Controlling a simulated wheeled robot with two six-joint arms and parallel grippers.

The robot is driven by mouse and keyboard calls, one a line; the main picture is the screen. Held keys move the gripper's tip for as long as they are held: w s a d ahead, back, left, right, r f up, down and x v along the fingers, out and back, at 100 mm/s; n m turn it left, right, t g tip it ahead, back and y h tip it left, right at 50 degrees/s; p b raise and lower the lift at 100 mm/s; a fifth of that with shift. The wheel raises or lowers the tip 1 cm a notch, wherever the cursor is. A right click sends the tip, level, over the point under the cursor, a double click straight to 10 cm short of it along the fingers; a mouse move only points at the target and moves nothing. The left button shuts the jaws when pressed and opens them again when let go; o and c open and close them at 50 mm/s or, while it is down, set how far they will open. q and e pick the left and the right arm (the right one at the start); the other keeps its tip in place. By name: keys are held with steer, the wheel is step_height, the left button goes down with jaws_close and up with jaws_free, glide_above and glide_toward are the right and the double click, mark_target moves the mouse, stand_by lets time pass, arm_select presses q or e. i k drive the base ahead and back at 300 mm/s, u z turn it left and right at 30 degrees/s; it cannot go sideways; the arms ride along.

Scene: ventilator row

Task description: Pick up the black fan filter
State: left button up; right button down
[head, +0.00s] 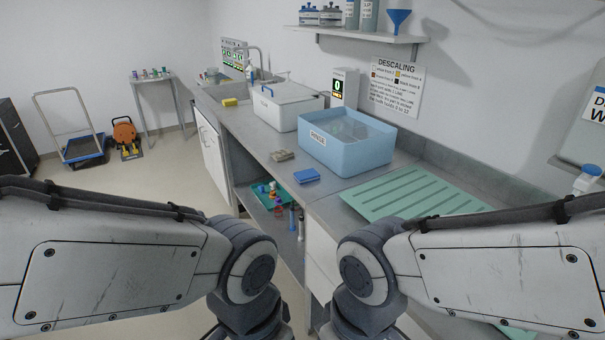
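I cannot make out a black fan filter anywhere in the head view. A teal tray (258,199) on the low shelf under the counter holds several small coloured items, too small to tell apart. Both my arms come in from the lower left and lower right and bend down near the bottom centre. My left and right grippers are below the picture and not in view, so what they hold is hidden.
The counter carries a blue bin labelled RINSE (345,150), a white lidded box (283,108), a blue pad (306,175), a small beige object (281,155) and a green ribbed mat (400,196). A trolley (84,148) and an orange reel (124,133) stand on the floor at left.

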mark_target(281, 155)
steer(key=u, duration=0.65)
steer(key=i, duration=0.8)
steer(key=u, duration=0.75)
steer(key=i, duration=0.85)
steer(key=z, duration=0.6)
steer(key=i, duration=1)
steer(key=z, duration=0.75)
